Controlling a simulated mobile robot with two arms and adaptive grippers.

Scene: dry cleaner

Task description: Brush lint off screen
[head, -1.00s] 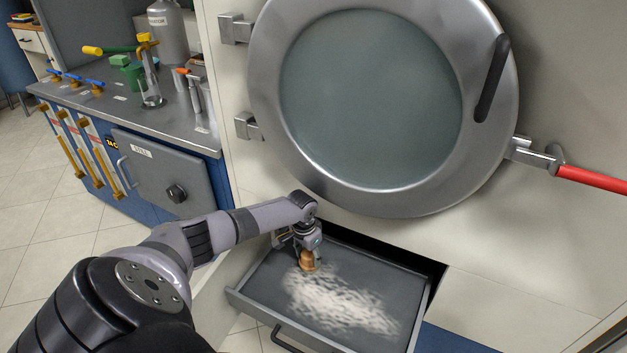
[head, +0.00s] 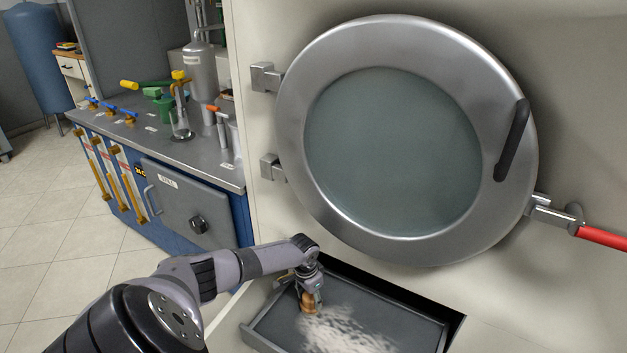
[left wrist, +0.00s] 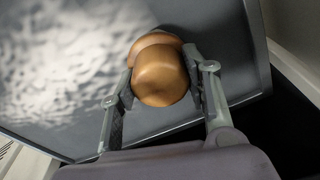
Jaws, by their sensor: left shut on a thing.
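My left gripper (head: 310,298) reaches down over the open drawer and is shut on a brown, rounded brush handle (head: 308,302). In the left wrist view the handle (left wrist: 160,76) sits between the two fingers (left wrist: 165,85). The brush's lower end is hidden under the handle. The screen (head: 400,310) is the dark grey floor of the pulled-out drawer. Whitish lint (head: 345,332) covers its middle, to the right of and in front of the brush; the lint also shows in the left wrist view (left wrist: 60,50). My right gripper is not in view.
A large round metal door (head: 395,140) with a glass window is shut above the drawer. A red lever (head: 603,238) sticks out at the right. The drawer's left wall (head: 262,338) stands near my arm. A counter (head: 205,150) with glassware and valves stands at the left.

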